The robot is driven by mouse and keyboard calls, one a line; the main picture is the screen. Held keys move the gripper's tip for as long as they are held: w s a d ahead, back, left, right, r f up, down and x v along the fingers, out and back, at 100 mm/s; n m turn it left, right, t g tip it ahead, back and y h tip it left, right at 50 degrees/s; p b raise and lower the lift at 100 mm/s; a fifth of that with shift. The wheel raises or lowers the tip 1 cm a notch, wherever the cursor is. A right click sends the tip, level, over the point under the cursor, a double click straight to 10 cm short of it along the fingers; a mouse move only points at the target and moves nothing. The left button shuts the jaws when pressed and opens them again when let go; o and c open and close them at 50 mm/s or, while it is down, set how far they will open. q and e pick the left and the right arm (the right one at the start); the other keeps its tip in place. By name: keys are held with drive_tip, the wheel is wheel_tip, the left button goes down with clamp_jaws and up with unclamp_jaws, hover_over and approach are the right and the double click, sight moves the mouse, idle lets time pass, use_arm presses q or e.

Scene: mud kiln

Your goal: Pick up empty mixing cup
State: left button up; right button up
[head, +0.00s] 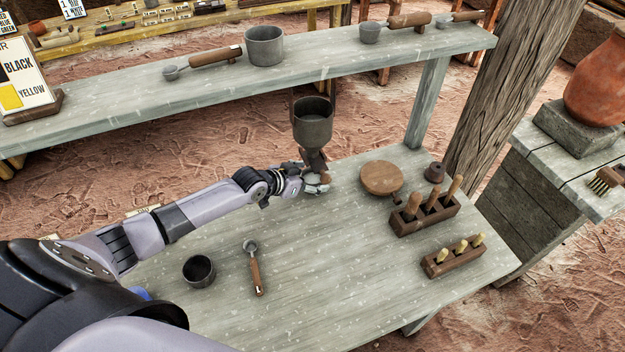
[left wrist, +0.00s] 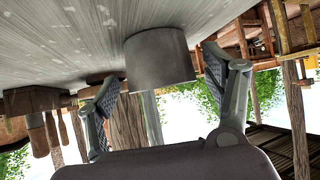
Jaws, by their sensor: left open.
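A grey metal mixing cup (head: 312,127) stands upright at the far side of the low work table (head: 300,240). Its open top faces the head camera, and I see no clear contents. My left gripper (head: 313,104) reaches away from me with its fingers on either side of this cup. The left wrist view is upside down and shows the cup (left wrist: 160,60) between the spread fingers, with gaps at both sides. The fingers are open and not closed on it. The cup's base is partly hidden by the gripper in the head view. My right gripper is out of view.
A dark cup (head: 199,270) and a wooden-handled scoop (head: 255,268) lie nearer on the table. A round wooden board (head: 381,178) and tool blocks (head: 425,215) stand to the right. The raised shelf (head: 130,102) behind holds another grey cup (head: 265,46) and scoops.

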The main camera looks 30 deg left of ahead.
use_arm(q)
drive_tip(key=shift+x, duration=0.75)
drive_tip(key=c, duration=1.4)
